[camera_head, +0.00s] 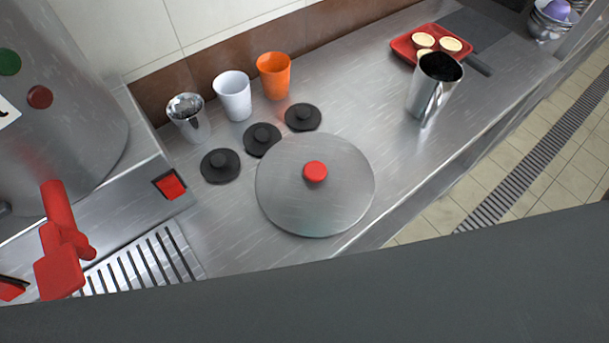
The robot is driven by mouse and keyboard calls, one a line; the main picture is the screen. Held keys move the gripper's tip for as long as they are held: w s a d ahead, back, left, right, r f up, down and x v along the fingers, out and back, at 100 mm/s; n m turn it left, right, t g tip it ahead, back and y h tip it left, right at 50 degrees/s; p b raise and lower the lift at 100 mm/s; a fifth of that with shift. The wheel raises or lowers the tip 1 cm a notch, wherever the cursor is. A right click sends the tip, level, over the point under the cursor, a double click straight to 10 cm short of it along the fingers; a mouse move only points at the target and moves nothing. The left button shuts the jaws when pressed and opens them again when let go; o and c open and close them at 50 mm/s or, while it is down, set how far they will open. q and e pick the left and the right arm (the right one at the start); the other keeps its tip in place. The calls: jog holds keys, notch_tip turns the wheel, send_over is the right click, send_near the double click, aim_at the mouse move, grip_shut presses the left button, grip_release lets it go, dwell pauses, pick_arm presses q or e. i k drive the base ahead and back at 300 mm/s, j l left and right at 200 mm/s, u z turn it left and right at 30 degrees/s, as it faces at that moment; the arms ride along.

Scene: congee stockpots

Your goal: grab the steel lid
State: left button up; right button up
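The steel lid (312,208) is a wide round disc with a red knob (315,171) at its middle. It lies flat on the steel counter (380,130), knob up, close to the counter's front edge. Nothing covers it or touches its knob. Neither of my grippers shows in the head view, so their distance from the lid cannot be told.
Three small black lids (262,140) lie behind the steel lid, near a steel cup (188,118), white cup (233,96) and orange cup (274,75). A steel pitcher (428,97) and red tray (403,47) stand right. A large stockpot (75,110) stands left.

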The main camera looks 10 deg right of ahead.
aim_at(310, 184)
jog(key=l+u, duration=0.15)
jog(key=u, duration=0.2)
jog(key=l+u, duration=0.15)
jog(key=u, duration=0.2)
jog(key=l+u, duration=0.15)
jog(key=u, duration=0.15)
jog(key=k+l+u, duration=0.25)
jog(key=l, duration=0.15)
jog(key=k+l+u, duration=0.2)
jog(key=l, duration=0.15)
jog(key=k+l, duration=0.2)
jog(key=l, duration=0.15)
jog(key=k+l, duration=0.25)
jog(key=l, duration=0.15)
jog(key=u, duration=0.05)
